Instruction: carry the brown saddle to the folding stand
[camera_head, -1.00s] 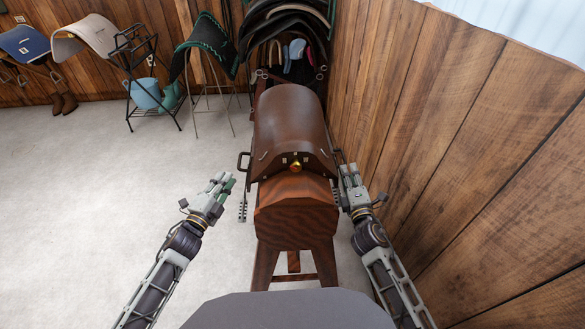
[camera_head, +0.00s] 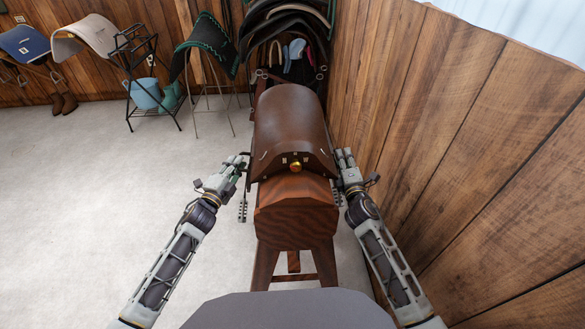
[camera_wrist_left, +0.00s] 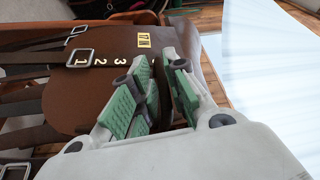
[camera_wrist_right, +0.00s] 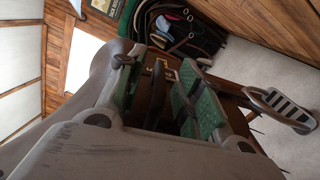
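The brown saddle (camera_head: 291,122) sits on a wooden horse-shaped stand (camera_head: 296,212), with a brass knob at its near end. My left gripper (camera_head: 243,162) is at the saddle's left near edge; in the left wrist view the brown flap (camera_wrist_left: 85,90) lies just beyond the open green-padded fingers (camera_wrist_left: 164,85). My right gripper (camera_head: 343,160) is at the right near edge; its fingers (camera_wrist_right: 160,90) are open with dark brown material between them. Contact is unclear in both. A black metal frame, apparently the folding stand (camera_head: 139,50), stands at the back left with no saddle on top.
A blue bucket (camera_head: 145,93) sits in the black frame. A stand with a green-edged pad (camera_head: 207,38) is to its right. A wooden wall (camera_head: 450,130) closely flanks my right arm. The grey floor (camera_head: 90,190) at left is clear.

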